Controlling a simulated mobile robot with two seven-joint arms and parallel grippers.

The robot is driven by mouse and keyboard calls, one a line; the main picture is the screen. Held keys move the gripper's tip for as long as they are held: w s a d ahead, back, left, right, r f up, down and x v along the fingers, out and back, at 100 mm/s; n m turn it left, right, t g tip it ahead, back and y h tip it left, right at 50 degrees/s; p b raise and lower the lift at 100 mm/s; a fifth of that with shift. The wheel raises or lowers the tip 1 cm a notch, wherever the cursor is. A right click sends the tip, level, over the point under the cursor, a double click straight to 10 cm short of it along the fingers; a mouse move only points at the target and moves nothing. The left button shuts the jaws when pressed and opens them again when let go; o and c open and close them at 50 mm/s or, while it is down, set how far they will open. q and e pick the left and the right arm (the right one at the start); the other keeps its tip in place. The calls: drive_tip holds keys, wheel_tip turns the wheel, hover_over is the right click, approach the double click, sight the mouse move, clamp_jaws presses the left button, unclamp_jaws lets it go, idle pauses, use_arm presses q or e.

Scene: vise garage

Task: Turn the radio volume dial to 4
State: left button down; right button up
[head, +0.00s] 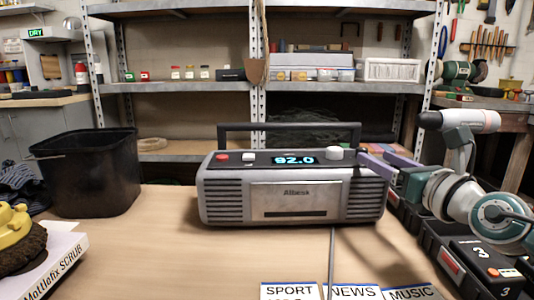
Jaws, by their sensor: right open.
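The grey radio (291,187) stands upright on the wooden table, its black handle raised across the top. Its lit display (294,160) reads 92.0. A white round dial (335,153) sits on top to the right of the display, and a red button (222,156) sits to the left. I cannot read a volume number on the dial. My right gripper (373,158) comes in from the right with its purple fingers open, at the radio's top right end. The fingers are to the right of the dial and hold nothing. My left gripper is not in view.
A black bin (85,180) stands at the left. A scrub box (50,262) and a yellow object on a brown base are at the front left. Cards marked SPORT (289,291), NEWS (352,292) and MUSIC (411,293) lie at the front.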

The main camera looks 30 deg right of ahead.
sight(366, 152)
drive_tip(key=shift+b+x, duration=0.6)
drive_tip(key=shift+x, duration=1.35)
clamp_jaws()
